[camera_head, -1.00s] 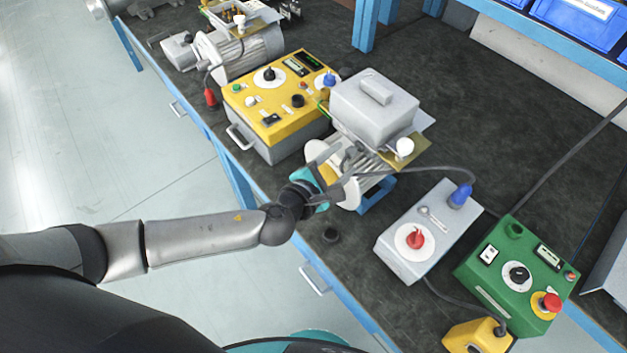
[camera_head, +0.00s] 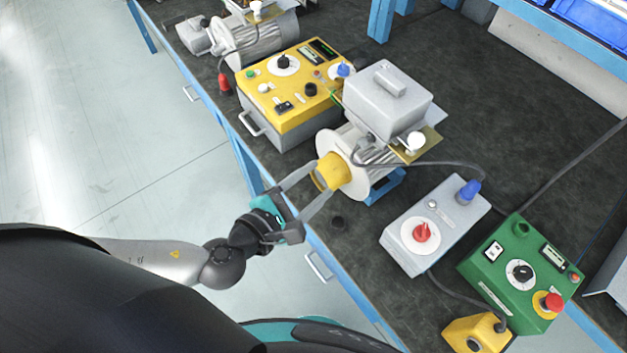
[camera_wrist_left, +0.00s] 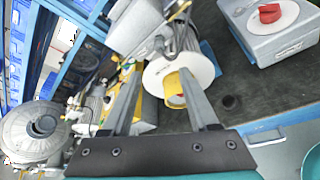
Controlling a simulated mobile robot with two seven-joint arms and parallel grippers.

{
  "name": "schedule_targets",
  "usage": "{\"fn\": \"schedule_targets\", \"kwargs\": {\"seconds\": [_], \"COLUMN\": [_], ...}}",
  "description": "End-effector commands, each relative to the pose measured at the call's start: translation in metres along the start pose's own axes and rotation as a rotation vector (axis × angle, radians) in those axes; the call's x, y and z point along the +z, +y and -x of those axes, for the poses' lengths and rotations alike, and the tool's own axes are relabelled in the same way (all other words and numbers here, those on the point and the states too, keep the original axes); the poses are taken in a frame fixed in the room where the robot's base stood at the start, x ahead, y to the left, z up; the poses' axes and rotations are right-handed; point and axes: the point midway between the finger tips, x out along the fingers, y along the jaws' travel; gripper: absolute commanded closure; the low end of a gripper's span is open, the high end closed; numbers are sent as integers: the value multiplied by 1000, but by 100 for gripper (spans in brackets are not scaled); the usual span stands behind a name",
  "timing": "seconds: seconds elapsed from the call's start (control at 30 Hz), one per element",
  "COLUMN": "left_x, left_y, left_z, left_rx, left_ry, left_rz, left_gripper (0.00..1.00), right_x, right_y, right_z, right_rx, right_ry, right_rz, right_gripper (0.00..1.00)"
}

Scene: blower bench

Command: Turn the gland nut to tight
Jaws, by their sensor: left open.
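The motor (camera_head: 378,156) stands on the bench with a grey terminal box (camera_head: 386,98) on top and a yellow cylindrical part (camera_head: 331,171) on its near end face. A dark cable (camera_head: 430,164) runs to the motor below the box; the gland nut is too small there to tell apart, nor can I tell its tightness. My left gripper (camera_head: 317,185) is open and empty, its fingertips close to the yellow part. In the left wrist view, the yellow part (camera_wrist_left: 173,88) shows between the open fingers (camera_wrist_left: 160,90). My right gripper is not in view.
A yellow control box (camera_head: 290,95) stands left of the motor. A grey box with a red knob (camera_head: 432,222) and a green control box (camera_head: 522,272) stand to the right. A small dark round piece (camera_head: 338,223) lies near the bench's front edge.

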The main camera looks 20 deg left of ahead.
Motion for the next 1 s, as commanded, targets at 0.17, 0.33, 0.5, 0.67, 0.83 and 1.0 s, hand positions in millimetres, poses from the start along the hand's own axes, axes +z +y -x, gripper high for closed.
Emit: {"fn": "schedule_targets", "kwargs": {"seconds": [0.17,0.33,0.5,0.67,0.83,1.0], "left_x": [0,-4,-10,-15,-17,-18], "left_y": [0,0,0,0,2,5], "left_z": [0,-2,-4,-5,-6,-6], "left_rx": [-1,-19,-44,-58,-62,-57], "left_ry": [2,20,59,99,143,187], "left_rz": [18,234,655,1075,1521,1969], "left_gripper": [40,40,40,40,40,40], "right_x": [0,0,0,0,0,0], "right_y": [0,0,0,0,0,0], "right_z": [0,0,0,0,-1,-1], "right_rx": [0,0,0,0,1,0], "right_ry": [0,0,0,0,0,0], "right_rz": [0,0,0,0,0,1], "right_gripper": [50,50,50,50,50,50]}}
